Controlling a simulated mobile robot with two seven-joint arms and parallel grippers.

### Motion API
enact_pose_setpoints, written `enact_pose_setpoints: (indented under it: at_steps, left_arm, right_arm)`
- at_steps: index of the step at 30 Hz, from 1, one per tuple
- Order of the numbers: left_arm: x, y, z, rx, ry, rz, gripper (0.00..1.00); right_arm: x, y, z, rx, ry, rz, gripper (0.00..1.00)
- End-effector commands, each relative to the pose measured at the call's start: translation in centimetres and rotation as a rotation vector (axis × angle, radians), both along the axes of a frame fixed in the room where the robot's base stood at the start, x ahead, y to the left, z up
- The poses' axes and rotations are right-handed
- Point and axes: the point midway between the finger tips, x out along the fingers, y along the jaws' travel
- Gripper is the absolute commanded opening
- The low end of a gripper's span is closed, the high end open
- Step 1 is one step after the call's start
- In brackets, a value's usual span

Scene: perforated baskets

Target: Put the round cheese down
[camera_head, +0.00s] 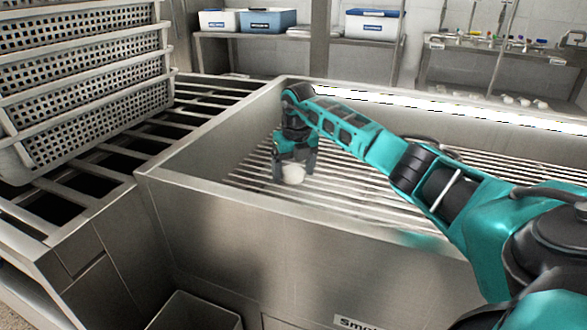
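The round cheese (293,174) is small and pale. It sits between the two fingers of my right gripper (294,170), inside the steel basin, low over its slatted floor. The fingers are on either side of the cheese and appear closed on it. I cannot tell whether the cheese touches the slats (252,177). My teal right arm reaches in from the right, across the basin. My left gripper is not in view.
The basin's steel front wall (300,240) and rim surround the slatted floor. Stacked perforated baskets (85,85) stand on the slatted rack at left. Bins (268,20) sit on a back shelf. An open container (195,312) is below the front wall.

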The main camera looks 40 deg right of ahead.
Motion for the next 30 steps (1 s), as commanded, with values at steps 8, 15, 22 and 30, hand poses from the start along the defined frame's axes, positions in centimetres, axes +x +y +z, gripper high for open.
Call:
enact_pose_setpoints:
  at_steps: [8, 15, 22, 30]
  left_arm:
    - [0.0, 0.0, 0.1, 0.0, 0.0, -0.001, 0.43]
    - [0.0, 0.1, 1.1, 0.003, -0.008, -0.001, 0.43]
    - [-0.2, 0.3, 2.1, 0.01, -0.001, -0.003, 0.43]
    - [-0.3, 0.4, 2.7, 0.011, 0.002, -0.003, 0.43]
  right_arm:
    - [0.0, 0.0, 0.1, 0.0, -0.001, 0.0, 0.86]
    - [-0.4, 0.0, 3.5, -0.001, -0.004, 0.001, 0.86]
    - [-1.1, 0.3, 8.5, -0.002, -0.003, 0.001, 0.86]
    - [-1.6, 0.5, 11.8, -0.001, -0.002, 0.001, 0.86]
